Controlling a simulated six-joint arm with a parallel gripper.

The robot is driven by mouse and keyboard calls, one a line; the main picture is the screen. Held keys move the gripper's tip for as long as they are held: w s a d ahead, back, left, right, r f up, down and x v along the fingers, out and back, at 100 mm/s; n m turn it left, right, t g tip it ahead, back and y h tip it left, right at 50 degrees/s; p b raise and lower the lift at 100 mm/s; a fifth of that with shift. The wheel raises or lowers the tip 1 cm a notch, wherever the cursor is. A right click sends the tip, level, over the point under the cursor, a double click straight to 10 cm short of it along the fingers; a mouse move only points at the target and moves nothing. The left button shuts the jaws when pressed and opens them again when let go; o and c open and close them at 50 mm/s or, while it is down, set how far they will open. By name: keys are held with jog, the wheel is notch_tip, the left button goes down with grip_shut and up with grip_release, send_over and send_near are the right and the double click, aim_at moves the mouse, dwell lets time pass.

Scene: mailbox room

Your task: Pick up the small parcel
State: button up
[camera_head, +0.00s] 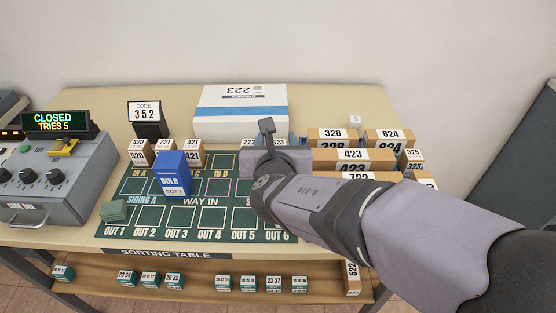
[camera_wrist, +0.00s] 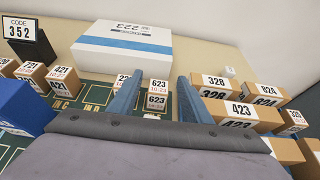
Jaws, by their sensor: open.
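Several small brown parcels with white number labels stand on the sorting table (camera_head: 380,110); I cannot tell which one the task means. A small parcel labelled 623 (camera_wrist: 157,101) shows between the blue fingers of my gripper (camera_wrist: 160,80) in the wrist view, apparently beyond the tips and not held. Another small parcel labelled with a number starting 22 (camera_wrist: 123,82) stands just left of the left finger. In the head view my gripper (camera_head: 276,143) is over the right part of the green mat and hides the 623 parcel. The gripper is open.
A large white parcel 223 (camera_head: 240,112) lies behind my gripper. Brown boxes 328 (camera_head: 333,138) and 423 (camera_head: 353,159) stand close on the right. A grey control box (camera_head: 50,180) is far left.

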notch_tip(320, 180, down, 6)
jog(key=shift+d+r, duration=0.1)
jog(key=shift+r, duration=0.05)
jog(key=shift+p+x, duration=0.35)
jog(key=shift+x, duration=3.3)
jog(key=shift+r, duration=0.1)
jog(key=c, duration=0.9)
